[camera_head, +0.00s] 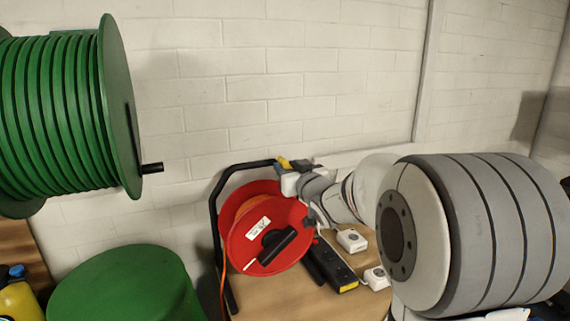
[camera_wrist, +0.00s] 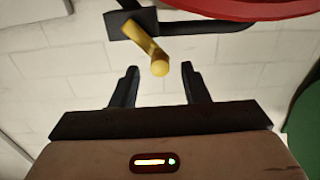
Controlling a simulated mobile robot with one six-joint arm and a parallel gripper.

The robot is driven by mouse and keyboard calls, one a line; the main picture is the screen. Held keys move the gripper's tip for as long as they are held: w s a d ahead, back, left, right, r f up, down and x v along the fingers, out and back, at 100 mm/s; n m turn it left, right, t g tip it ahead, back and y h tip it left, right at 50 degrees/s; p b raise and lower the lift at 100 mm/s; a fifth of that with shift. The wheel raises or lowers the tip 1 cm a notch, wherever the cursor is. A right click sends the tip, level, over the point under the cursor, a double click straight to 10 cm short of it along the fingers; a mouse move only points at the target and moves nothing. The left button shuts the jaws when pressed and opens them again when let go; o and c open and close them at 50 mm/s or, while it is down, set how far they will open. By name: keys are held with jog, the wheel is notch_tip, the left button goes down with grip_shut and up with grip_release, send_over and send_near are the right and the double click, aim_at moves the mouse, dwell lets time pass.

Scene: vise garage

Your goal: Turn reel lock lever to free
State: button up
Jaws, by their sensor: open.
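The red cable reel (camera_head: 262,232) stands in a black tubular frame on the wooden bench, by the white block wall. A yellow lever (camera_head: 284,163) sits at the top of the frame. In the wrist view the yellow lever (camera_wrist: 152,48) comes out of a dark block (camera_wrist: 132,22) and its rounded end points toward my gripper. My gripper (camera_wrist: 160,84) is open, its two dark fingers apart, with the lever's end just beyond and between the fingertips. Nothing is between the fingers. In the head view my gripper (camera_head: 290,180) is close beside the lever, and its fingers are hard to make out.
A large green reel with a black crank handle (camera_head: 152,168) hangs at left. A green drum (camera_head: 125,285) and a yellow bottle (camera_head: 18,298) stand at lower left. A black power strip (camera_head: 332,265) and white sockets (camera_head: 352,240) lie right of the red reel.

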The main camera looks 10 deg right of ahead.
jog(key=shift+w+a, duration=0.2)
jog(key=shift+w, duration=0.75)
